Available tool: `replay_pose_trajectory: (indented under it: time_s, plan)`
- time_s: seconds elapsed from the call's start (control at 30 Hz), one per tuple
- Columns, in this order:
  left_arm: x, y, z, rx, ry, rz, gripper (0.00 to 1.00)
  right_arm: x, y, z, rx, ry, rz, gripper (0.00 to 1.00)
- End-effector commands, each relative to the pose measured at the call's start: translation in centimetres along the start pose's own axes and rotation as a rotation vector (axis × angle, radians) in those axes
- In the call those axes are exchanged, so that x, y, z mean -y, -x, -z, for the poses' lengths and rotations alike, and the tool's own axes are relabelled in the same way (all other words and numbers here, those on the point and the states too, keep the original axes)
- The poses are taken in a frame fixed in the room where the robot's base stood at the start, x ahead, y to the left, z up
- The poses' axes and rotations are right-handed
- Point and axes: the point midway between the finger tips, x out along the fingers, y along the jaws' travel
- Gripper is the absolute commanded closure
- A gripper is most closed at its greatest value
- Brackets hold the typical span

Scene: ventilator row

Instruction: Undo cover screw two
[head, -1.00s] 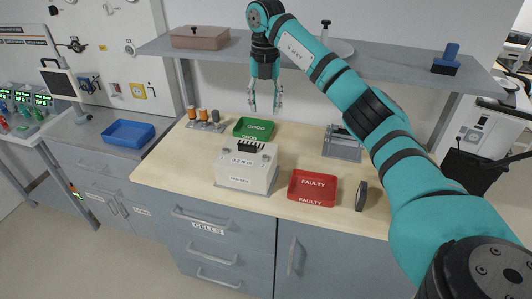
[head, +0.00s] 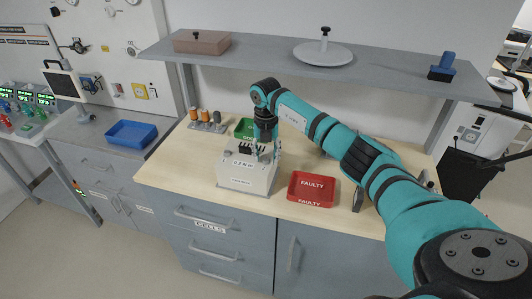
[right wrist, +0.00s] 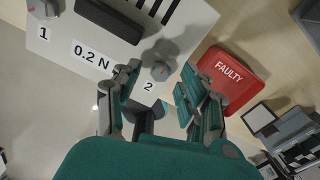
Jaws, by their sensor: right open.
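The white unit (head: 245,178) labelled 0.2 N m stands on the wooden bench. In the right wrist view, cover screw two (right wrist: 160,71) is a grey knob beside the label 2. Cover screw one (right wrist: 44,9) is at the top left by the label 1. My right gripper (head: 266,151) is over the right part of the unit's top. In the right wrist view my right gripper (right wrist: 158,76) is open, with screw two appearing between its fingertips; I cannot tell whether they touch it. My left gripper is not in view.
A red FAULTY tray (head: 313,202) is right of the unit. A green GOOD tray (head: 241,126) is behind it, partly hidden. Small cylinders (head: 204,116) stand at the back left. A grey shelf (head: 380,75) hangs above the bench. A blue tray (head: 131,131) is further left.

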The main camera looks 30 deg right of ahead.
Motion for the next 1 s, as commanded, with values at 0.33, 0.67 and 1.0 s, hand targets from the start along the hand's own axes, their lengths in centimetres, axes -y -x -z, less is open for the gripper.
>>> replay_pose_trajectory:
  time_s: [0.33,0.67,1.0]
  plan:
    - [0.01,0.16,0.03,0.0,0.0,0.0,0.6,0.0,-0.76,0.02,0.0,0.0,0.0,0.57]
    - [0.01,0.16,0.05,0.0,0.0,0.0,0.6,0.01,-0.71,0.02,0.0,0.0,0.0,0.95]
    - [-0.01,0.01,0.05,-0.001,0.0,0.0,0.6,0.03,-0.72,-0.02,0.001,0.013,0.0,1.0]
